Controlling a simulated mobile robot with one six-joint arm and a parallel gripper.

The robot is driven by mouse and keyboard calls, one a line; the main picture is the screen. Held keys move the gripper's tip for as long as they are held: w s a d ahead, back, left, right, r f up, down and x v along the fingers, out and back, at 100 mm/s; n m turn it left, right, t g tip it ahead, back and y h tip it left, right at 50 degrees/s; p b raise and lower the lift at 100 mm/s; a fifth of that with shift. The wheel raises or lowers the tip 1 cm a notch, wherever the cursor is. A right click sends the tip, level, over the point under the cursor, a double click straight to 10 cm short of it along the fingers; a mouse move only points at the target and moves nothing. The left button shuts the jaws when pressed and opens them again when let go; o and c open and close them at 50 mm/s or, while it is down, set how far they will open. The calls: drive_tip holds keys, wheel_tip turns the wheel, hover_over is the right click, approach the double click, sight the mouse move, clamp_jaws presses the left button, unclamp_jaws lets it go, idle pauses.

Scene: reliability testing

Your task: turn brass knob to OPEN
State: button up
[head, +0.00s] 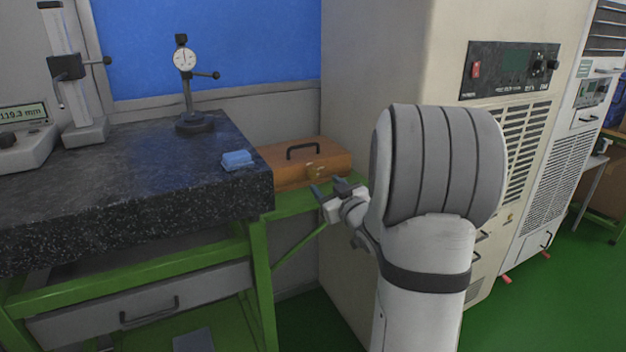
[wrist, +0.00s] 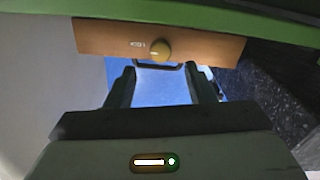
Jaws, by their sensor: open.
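The brass knob (wrist: 161,49) sits on the front face of a brown wooden box (wrist: 105,37). A small pale marking (wrist: 138,44) lies beside it in the wrist view, too small to read. In the head view the box (head: 275,180) stands on the green bench, with a black handle on its lid; the knob (head: 314,173) shows small on its front. My gripper (head: 330,189) is open and empty in front of the box. In the wrist view my gripper's two fingers (wrist: 160,72) point toward the knob, apart from it. The knob's pointer setting cannot be made out.
A dark granite slab (head: 110,190) fills the left, bearing a blue block (head: 237,160), a dial gauge stand (head: 187,90) and a height gauge (head: 72,80). A tall beige cabinet (head: 370,60) stands close on the right. Green floor (head: 555,300) is open at lower right.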

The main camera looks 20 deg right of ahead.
sight(315, 175)
drive_tip(key=w, duration=0.6)
drive_tip(key=shift+w+a, duration=0.15)
drive_tip(key=shift+w, duration=0.2)
drive_tip(key=c, duration=1)
